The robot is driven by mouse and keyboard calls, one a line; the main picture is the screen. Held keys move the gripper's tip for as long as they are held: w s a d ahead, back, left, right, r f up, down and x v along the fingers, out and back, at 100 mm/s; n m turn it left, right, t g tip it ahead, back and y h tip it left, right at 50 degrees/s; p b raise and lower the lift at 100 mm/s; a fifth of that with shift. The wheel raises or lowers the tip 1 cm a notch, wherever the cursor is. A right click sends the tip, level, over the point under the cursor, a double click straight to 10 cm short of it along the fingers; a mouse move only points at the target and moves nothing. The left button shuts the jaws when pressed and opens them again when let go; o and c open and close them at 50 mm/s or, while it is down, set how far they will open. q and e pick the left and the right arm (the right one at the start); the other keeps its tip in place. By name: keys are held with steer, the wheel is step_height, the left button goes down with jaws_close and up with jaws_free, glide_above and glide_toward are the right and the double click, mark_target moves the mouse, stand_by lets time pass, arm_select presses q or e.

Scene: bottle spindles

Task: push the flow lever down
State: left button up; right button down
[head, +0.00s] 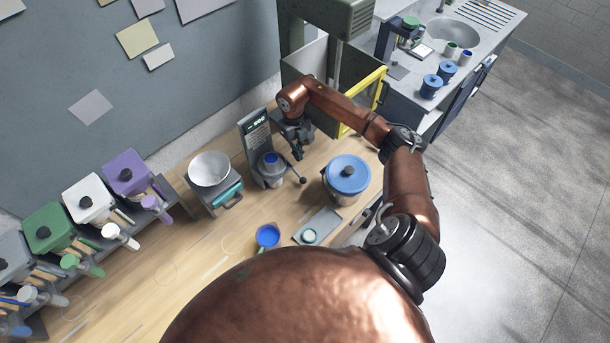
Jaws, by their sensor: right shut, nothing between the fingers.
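A grey bench device (253,135) with a dark upright panel stands on the wooden bench near the wall. A thin lever (292,172) with a dark ball knob sticks out from its right side towards the front; I take this to be the flow lever. My right gripper (298,154) is shut and empty, pointing down just behind the knob and right of the panel. I cannot tell whether it touches the lever. A blue-topped vessel (271,160) sits in the device. My left gripper is not in view.
A blue-lidded pot (347,176) stands right of the lever. A metal bowl (209,169) on a scale is to the left, and a blue cup (267,236) is in front. A yellow-edged frame (363,101) stands behind my right arm. Coloured dispensers (126,174) line the left.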

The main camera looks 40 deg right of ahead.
steer(key=shift+w+r, duration=0.15)
steer(key=shift+r, duration=0.85)
steer(key=shift+w+r, duration=0.1)
steer(key=shift+r, duration=0.9)
